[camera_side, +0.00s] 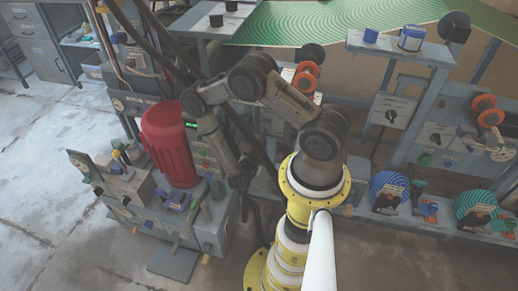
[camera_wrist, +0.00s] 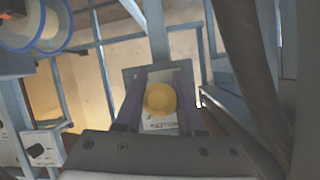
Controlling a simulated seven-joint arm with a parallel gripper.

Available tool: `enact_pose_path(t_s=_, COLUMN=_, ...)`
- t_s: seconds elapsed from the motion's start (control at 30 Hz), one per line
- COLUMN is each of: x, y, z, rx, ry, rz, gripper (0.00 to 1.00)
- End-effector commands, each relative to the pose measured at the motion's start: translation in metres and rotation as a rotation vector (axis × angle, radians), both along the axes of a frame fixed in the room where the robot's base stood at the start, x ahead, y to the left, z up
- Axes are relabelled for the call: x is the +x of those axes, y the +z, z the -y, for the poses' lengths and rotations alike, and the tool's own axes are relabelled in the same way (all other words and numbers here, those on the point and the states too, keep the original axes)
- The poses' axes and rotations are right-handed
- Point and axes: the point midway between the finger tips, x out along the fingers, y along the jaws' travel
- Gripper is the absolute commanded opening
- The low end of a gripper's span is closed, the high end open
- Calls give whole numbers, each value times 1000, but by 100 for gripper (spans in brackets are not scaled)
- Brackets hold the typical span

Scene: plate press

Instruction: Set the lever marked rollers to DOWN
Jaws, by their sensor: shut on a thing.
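A round yellow knob (camera_wrist: 160,99) fills the space between the two dark fingers of my gripper (camera_wrist: 161,100) in the wrist view. My gripper is shut on it. The knob stands in front of a grey plate (camera_wrist: 130,75) with a white label, partly covered by the knob and fingers. The label's words are too small and hidden to read, and the lever's shaft is hidden behind the knob. In the side view my gripper (camera_side: 240,178) is low beside the press cabinet, right of the red motor. The knob cannot be made out there.
The red motor (camera_side: 170,140) stands on the bench left of my gripper. Dark hoses hang close to my arm. A rack with blue and teal spools (camera_side: 389,190) is at the right. In the wrist view, blue-grey frame bars surround the plate, and a white switch box (camera_wrist: 42,148) is at lower left.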

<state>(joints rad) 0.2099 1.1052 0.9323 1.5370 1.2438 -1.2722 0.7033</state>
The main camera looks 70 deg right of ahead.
Motion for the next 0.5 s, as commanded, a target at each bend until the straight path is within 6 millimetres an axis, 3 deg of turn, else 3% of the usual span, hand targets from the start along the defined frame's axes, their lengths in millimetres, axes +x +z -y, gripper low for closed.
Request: enact_pose_path(t_s=0.5, x=-1, y=-25, z=16, rx=-33, ry=-6, rz=-1, gripper=0)
